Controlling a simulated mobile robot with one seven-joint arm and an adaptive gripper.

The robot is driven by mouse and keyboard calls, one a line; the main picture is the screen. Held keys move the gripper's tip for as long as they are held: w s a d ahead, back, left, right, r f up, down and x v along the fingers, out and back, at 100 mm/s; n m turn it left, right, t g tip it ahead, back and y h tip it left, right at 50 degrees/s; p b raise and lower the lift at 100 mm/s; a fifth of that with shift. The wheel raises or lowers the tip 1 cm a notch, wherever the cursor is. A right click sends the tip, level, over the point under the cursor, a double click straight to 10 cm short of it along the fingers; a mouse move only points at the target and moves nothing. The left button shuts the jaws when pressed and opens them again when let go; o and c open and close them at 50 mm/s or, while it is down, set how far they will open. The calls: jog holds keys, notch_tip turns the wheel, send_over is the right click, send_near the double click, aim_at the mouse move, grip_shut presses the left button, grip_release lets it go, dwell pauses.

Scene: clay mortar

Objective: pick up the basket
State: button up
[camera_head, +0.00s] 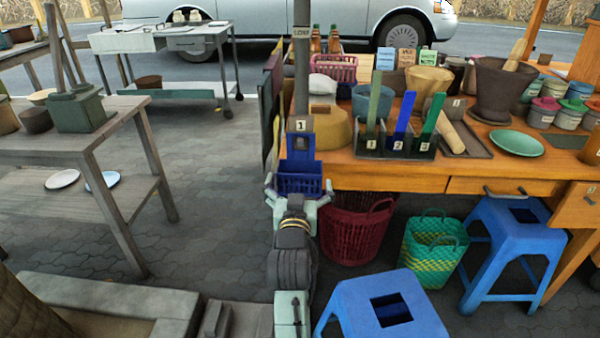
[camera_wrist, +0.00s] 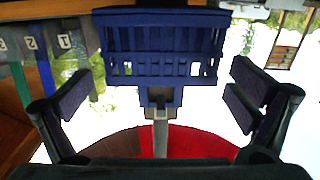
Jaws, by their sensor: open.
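A small dark blue basket (camera_head: 297,183) with slotted walls is at the grey pole, at the table's left front corner. In the wrist view, which looks upside down, the blue basket (camera_wrist: 160,50) is large and central at the top. My gripper (camera_head: 300,190) is open, its two fingers spread to the left and right of the basket. In the wrist view my gripper (camera_wrist: 163,95) has clear gaps beside the basket and holds nothing. Other baskets show: a dark red one (camera_head: 352,238) and a green-yellow one (camera_head: 434,252) on the ground, and a pink one (camera_head: 336,68) on the table.
The wooden table (camera_head: 450,183) stands right of my gripper, with a holder of numbered coloured strips (camera_head: 392,145) near its edge. Blue stools (camera_head: 375,300) stand at the front right. A side table (camera_head: 110,112) is at left. Paving between is clear.

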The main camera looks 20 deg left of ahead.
aim_at(299, 177)
jog(key=x, duration=0.2)
jog(key=p+x, duration=0.1)
jog(key=x, duration=0.1)
jog(key=shift+r, duration=0.25)
jog(key=shift+w+a+f, duration=0.1)
jog(key=shift+w+a, duration=0.1)
jog(key=shift+w, duration=0.3)
jog(key=shift+c, duration=0.4)
jog(key=c, duration=0.9)
jog(key=shift+o, duration=0.2)
jog(key=shift+s, duration=0.1)
